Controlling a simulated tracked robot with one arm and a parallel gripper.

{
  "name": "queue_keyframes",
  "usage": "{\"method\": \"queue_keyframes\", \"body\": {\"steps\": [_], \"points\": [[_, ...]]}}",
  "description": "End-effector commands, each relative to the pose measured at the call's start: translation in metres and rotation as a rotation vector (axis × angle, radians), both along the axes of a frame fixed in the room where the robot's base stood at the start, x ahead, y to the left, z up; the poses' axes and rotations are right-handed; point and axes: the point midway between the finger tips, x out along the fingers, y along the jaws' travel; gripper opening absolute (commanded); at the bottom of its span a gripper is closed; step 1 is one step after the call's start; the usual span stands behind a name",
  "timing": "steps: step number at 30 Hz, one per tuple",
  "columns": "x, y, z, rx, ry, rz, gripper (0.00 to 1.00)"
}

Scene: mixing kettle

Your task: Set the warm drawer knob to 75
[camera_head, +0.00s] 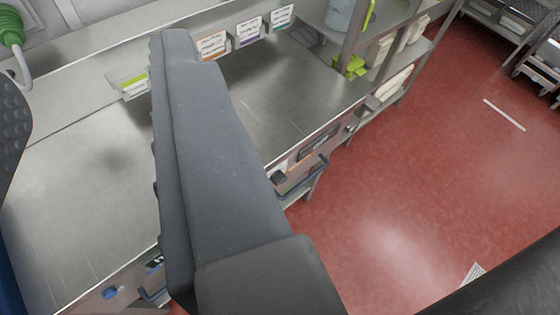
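A large dark grey part of my own arm or gripper (215,150) fills the middle of the view, with a ribbed left edge. I cannot tell whether it is a finger, and no pair of fingertips shows clearly. A small dark knob-like piece (278,178) shows just right of it on the counter's front edge, beside a dark panel (320,143). A dark blue drawer handle (302,180) is below them. A blue piece (110,292) sits on the counter front at lower left. I cannot read any dial setting or tell which is the warm drawer knob.
A steel counter (80,200) runs across the left and middle, mostly bare. Label holders (247,32) line its back. A shelf rack with green items (352,66) stands at its far end. The red floor (430,160) at right is open. A green coiled hose (12,30) is at upper left.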

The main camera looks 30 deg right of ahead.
Motion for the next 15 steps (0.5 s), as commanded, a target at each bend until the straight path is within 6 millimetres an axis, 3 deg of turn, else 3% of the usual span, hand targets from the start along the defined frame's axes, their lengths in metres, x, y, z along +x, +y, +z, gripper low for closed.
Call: {"method": "queue_keyframes", "body": {"steps": [6, 8, 10, 13, 15], "points": [[0.000, 0.000, 0.000, 0.000, 0.000, 0.000, 0.36], [0.000, 0.000, -0.001, 0.002, 0.001, 0.001, 0.53], [0.004, -0.002, -0.006, 0.018, 0.012, 0.000, 0.59], [0.018, -0.010, -0.032, 0.086, 0.058, 0.000, 0.59], [0.034, -0.022, -0.065, 0.173, 0.115, -0.002, 0.59]]}}
